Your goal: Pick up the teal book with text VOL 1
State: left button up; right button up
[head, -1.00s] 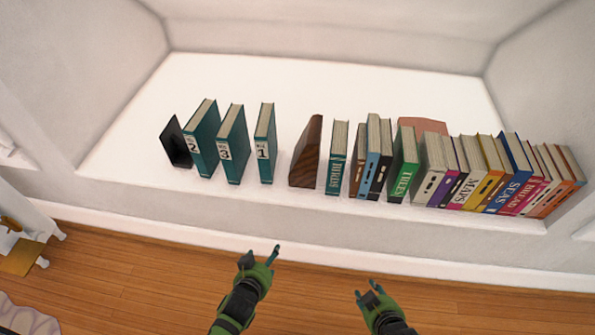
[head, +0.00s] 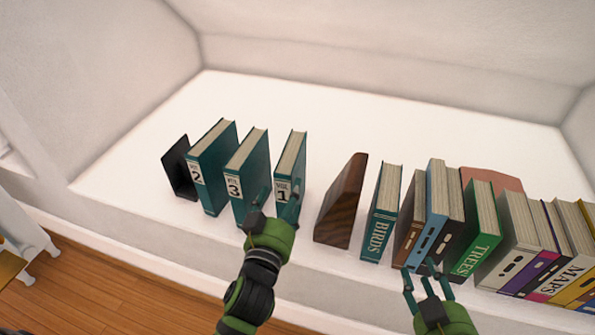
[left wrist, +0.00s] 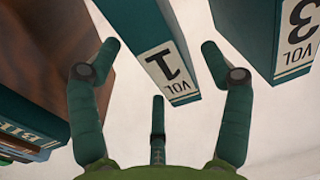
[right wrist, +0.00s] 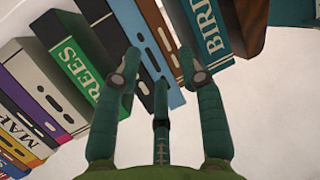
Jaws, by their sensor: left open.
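The teal VOL 1 book (head: 291,157) stands upright on the white ledge, between the VOL 3 book and the wooden wedge. In the left wrist view, the book (left wrist: 148,42) shows its label upside down, between and beyond the two side fingers. My left gripper (head: 279,194) is open and empty in front of the spine, its fingers partly covering the label in the head view. I cannot tell whether a fingertip touches the book. My right gripper (head: 419,270) is open and empty in front of the books on the right.
Teal VOL 3 (head: 248,168) and VOL 2 (head: 211,164) stand to the left, by a black bookend (head: 180,167). A brown wooden wedge (head: 342,203) and the BIRDS book (head: 381,215) stand to the right, then several more books. The ledge behind is clear.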

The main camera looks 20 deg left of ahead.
pick_arm(q)
jog(key=shift+w, duration=0.35)
jog(key=shift+w+r, duration=0.1)
jog(key=shift+w, duration=0.25)
jog(key=w+b, duration=0.1)
jog(key=w, duration=0.4)
jog(key=shift+w+a+r, duration=0.1)
jog(key=shift+w+r, duration=0.05)
jog(key=shift+w, duration=0.25)
grip_shut()
jog(key=shift+r, duration=0.2)
pick_arm(e)
notch_tip(320, 180, up, 7)
jog(key=w+a+t+y, duration=0.1)
jog(key=a+t+y, duration=0.1)
jog(key=t, duration=0.1)
jog(key=shift+n+t, duration=0.3)
jog(key=shift+t, duration=0.1)
